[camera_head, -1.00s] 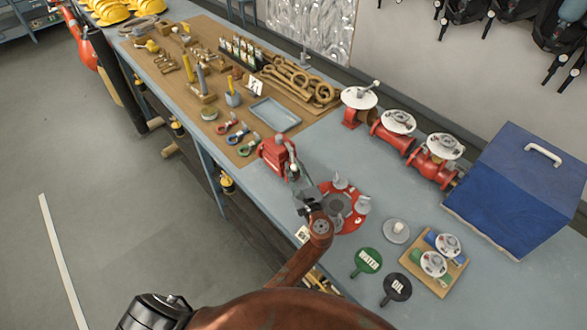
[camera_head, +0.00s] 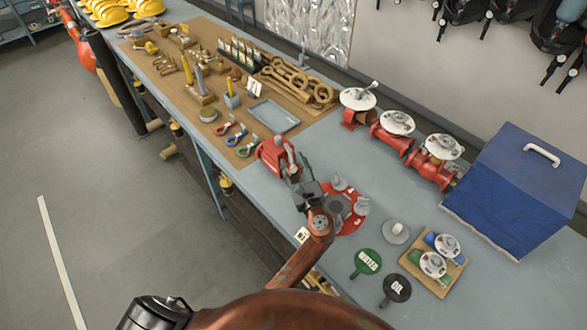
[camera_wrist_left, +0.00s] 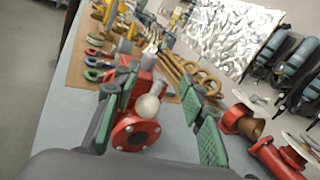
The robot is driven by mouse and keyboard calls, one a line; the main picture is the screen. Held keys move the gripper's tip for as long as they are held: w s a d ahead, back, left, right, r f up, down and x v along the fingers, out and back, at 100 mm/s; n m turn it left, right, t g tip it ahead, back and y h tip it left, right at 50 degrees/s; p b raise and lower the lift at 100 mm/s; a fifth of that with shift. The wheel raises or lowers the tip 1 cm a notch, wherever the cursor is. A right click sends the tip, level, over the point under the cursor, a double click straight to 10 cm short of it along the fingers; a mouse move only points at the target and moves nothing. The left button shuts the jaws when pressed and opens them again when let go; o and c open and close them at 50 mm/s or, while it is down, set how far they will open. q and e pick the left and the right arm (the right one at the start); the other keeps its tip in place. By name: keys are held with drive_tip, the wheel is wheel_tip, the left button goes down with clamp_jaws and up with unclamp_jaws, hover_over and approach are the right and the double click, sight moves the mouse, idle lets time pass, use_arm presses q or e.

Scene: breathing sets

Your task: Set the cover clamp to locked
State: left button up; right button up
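A red housing (camera_head: 270,157) with a grey lever (camera_head: 283,143) stands on the bench, just beyond my left gripper (camera_head: 296,176). The lever may be the cover clamp; its lock state is unclear. In the left wrist view, my left gripper (camera_wrist_left: 157,88) is open, with green pads on both sides of a pale ball knob (camera_wrist_left: 147,107). The gripper hides part of the housing in the head view. My right gripper is not in view.
A red round plate (camera_head: 352,221) with grey fittings lies close beside my left gripper. Red valves (camera_head: 392,136) with white discs and a blue box (camera_head: 525,190) stand to the right. A grey tray (camera_head: 273,117) lies behind. Green and black tags (camera_head: 367,262) lie in front.

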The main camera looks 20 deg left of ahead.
use_arm(q)
wheel_tip(320, 180, up, 7)
drive_tip(key=shift+f, duration=0.1)
idle(0.3)
